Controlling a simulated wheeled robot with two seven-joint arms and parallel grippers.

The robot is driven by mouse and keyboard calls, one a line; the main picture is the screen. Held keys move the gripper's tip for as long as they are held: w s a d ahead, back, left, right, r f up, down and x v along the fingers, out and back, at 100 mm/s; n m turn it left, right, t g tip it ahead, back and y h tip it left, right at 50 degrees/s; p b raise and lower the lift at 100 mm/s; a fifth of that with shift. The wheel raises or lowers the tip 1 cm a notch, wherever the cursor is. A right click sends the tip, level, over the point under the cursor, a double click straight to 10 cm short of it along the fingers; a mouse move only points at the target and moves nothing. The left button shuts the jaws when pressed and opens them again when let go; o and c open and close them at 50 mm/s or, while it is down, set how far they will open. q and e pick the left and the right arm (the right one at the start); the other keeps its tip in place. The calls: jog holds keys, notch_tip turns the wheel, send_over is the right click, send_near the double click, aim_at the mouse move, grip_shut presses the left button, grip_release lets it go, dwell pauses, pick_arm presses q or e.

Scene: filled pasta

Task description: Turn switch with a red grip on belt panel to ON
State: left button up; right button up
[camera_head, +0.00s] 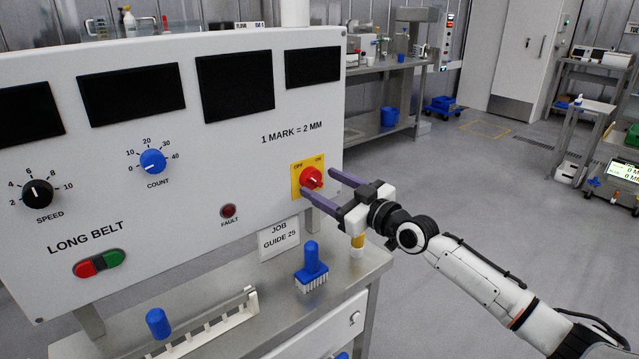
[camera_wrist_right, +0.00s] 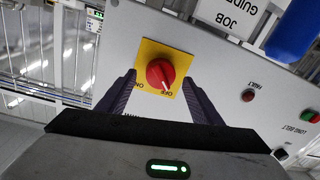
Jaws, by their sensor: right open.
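The switch with a red grip (camera_head: 311,178) sits on a yellow plate (camera_head: 295,182) at the right end of the white belt panel (camera_head: 200,185). The plate reads OFF at left and ON at right. In the right wrist view the red grip (camera_wrist_right: 160,73) appears with the labels upside down, and its white mark points toward OFF. My right gripper (camera_head: 319,183) is open, its two dark fingers reaching toward the panel on either side of the grip. In the wrist view the fingers (camera_wrist_right: 159,79) flank the grip; I cannot tell whether they touch it. My left gripper is out of view.
The panel also carries a black SPEED knob (camera_head: 38,194), a blue COUNT knob (camera_head: 153,162), a red FAULT lamp (camera_head: 228,211) and a red and green button pair (camera_head: 99,263). A job guide card (camera_head: 279,239) and a blue-handled brush (camera_head: 311,268) stand below on the steel ledge.

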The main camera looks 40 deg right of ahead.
jog(key=shift+w+a, duration=0.2)
jog(key=shift+w, duration=0.8)
jog(key=c, duration=1.1)
jog(key=shift+o, duration=0.2)
